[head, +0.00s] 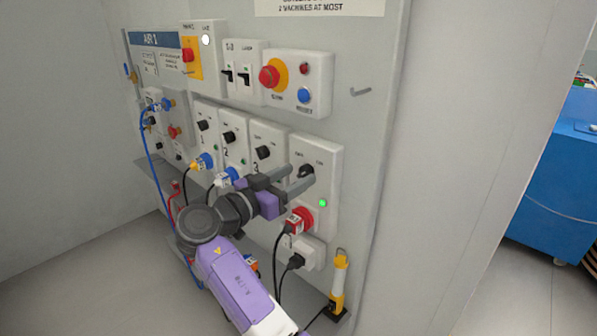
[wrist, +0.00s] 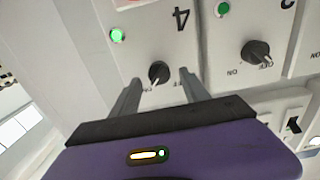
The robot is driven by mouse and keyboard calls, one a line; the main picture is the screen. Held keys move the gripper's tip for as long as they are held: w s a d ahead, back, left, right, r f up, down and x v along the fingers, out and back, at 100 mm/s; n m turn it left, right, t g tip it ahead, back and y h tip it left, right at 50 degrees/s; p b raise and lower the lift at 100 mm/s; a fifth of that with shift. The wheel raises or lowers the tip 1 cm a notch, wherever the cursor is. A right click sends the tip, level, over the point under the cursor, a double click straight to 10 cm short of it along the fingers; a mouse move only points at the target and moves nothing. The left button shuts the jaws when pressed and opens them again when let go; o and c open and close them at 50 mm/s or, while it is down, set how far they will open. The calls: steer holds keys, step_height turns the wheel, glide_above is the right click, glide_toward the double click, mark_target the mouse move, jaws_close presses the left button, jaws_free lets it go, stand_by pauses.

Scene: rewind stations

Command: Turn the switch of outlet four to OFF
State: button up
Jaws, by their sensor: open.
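The outlet four box (head: 323,162) is a pale box at the right end of the row. Its black rotary switch (head: 306,171) shows above a bright green lamp (head: 322,203). In the wrist view the switch (wrist: 158,72) lies below the "4", seen upside down, its pointer toward the lower left, near a partly hidden label. My gripper (head: 301,178) is open, with a fingertip on either side of the switch. In the wrist view gaps show between the gripper's fingers (wrist: 160,76) and the switch; contact is not visible.
Outlet three's switch (wrist: 256,52) is beside it, its pointer toward OFF. A red plug (head: 299,220) sits under outlet four, with black cables below. Above are a red stop button (head: 269,76) and a blue button (head: 304,95). A yellow lamp (head: 339,280) stands lower right.

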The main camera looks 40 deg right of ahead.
steer(key=shift+d, duration=0.8)
jaws_close()
